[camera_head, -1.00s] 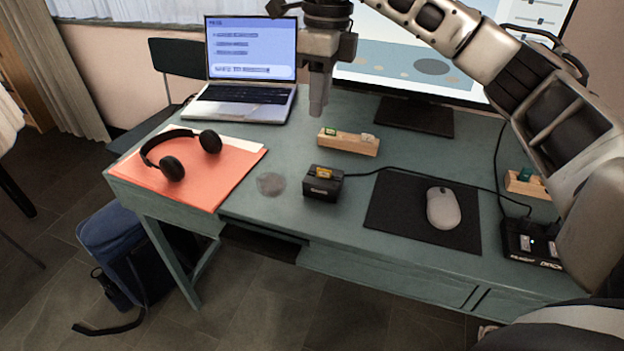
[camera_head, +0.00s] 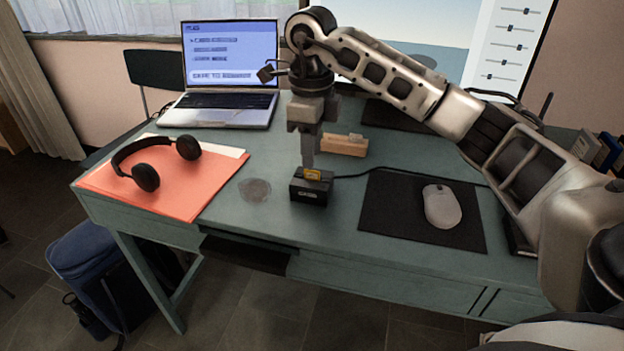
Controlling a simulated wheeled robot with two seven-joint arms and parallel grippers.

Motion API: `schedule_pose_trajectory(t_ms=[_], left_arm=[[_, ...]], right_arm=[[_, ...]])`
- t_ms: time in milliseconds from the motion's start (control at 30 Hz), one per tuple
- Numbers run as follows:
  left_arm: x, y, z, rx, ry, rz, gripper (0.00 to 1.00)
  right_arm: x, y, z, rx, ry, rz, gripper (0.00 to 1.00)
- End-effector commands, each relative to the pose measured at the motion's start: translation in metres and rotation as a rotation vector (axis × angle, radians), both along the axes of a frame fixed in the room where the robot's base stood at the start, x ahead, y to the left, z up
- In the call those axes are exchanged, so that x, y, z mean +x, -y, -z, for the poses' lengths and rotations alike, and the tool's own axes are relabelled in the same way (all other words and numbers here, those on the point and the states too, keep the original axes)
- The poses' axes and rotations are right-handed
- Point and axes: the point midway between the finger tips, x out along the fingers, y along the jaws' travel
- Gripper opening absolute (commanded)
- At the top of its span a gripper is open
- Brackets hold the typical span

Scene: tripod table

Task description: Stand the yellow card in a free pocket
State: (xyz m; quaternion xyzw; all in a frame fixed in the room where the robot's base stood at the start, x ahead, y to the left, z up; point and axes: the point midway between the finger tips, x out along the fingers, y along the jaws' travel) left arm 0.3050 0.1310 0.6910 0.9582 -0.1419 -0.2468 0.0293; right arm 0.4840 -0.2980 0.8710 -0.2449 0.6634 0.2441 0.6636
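The yellow card (camera_head: 313,174) stands in the top of a small black card reader (camera_head: 308,193) on the desk, with only its upper part showing. My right gripper (camera_head: 308,163) points straight down with its fingertips just above or behind the yellow card; I cannot tell whether they touch it, nor whether they are apart. A wooden block (camera_head: 344,146) lies behind the reader with a pale card (camera_head: 356,136) in it. My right gripper hides the left end of this block. My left gripper is not in view.
A mouse (camera_head: 441,206) lies on a black mat (camera_head: 385,215) to the right, and a cable runs from the reader. Headphones (camera_head: 150,160) lie on an orange folder (camera_head: 190,185) at left. A laptop (camera_head: 225,75) and a monitor stand behind. A clear disc (camera_head: 255,190) lies beside the reader.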

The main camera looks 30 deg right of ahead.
Motion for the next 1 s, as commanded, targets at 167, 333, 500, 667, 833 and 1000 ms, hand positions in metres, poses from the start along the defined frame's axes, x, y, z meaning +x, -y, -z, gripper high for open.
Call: schedule_pose_trajectory(t_ms=[167,333,500,667,833,1000], left_arm=[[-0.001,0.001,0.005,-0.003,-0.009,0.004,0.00],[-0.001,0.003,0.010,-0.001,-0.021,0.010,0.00],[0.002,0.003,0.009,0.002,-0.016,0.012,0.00],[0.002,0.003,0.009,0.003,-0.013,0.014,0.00],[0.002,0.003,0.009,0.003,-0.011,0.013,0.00],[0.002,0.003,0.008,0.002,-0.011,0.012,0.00]], right_arm=[[-0.001,0.001,0.029,-0.001,-0.002,0.000,0.29],[-0.001,0.001,0.039,0.000,0.000,-0.001,0.29],[-0.001,0.001,0.039,0.000,0.000,-0.001,0.29],[-0.001,0.001,0.038,0.000,0.000,-0.001,0.00],[-0.001,0.001,0.038,0.000,0.000,-0.001,0.00],[-0.001,0.001,0.038,0.000,0.000,-0.001,0.00]])
